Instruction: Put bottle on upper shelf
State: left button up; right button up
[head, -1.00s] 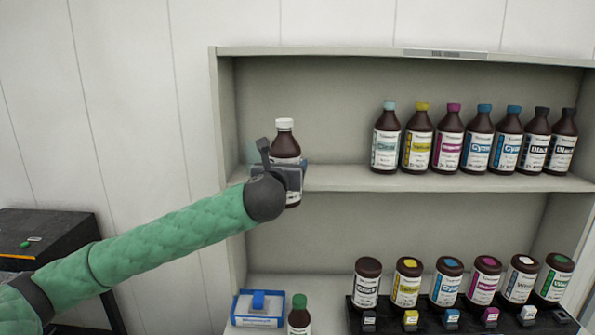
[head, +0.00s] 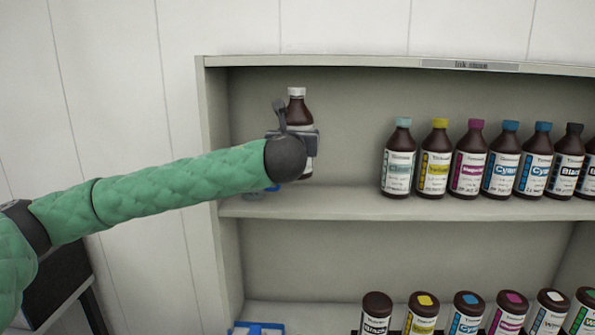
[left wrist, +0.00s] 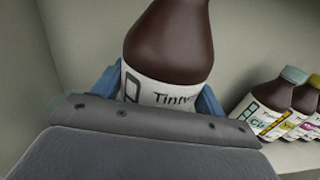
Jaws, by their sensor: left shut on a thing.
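A brown bottle with a white cap (head: 300,110) is in my left gripper (head: 297,143) at the left end of the upper shelf (head: 345,203). In the left wrist view the bottle (left wrist: 170,45) stands between the blue fingers, its white label partly hidden behind the gripper body. The bottle looks close to upright. My right gripper is not in view.
Several brown bottles stand in a row on the upper shelf to the right, starting with a pale teal-capped one (head: 398,160). A gap lies between it and my gripper. Several jars, one with a yellow-marked lid (head: 422,312), stand below. The cabinet's left wall (head: 215,120) is close.

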pick_arm(q)
jog(key=f, duration=0.2)
jog(key=f+p, duration=0.1)
jog(key=shift+w+f, duration=0.35)
jog(key=shift+s+f+p, duration=0.25)
jog(key=shift+f+p, duration=0.35)
jog(key=shift+f, duration=0.45)
jog(key=shift+w+f, duration=0.15)
jog(key=shift+f, duration=0.6)
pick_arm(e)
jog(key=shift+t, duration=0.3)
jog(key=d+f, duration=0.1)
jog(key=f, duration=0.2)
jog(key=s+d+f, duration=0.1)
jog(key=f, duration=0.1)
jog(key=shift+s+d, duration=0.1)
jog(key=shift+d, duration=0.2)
pick_arm(q)
jog(key=shift+f, duration=0.15)
jog(key=o, duration=1.3)
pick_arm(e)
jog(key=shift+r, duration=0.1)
pick_arm(q)
jog(key=shift+r, duration=0.2)
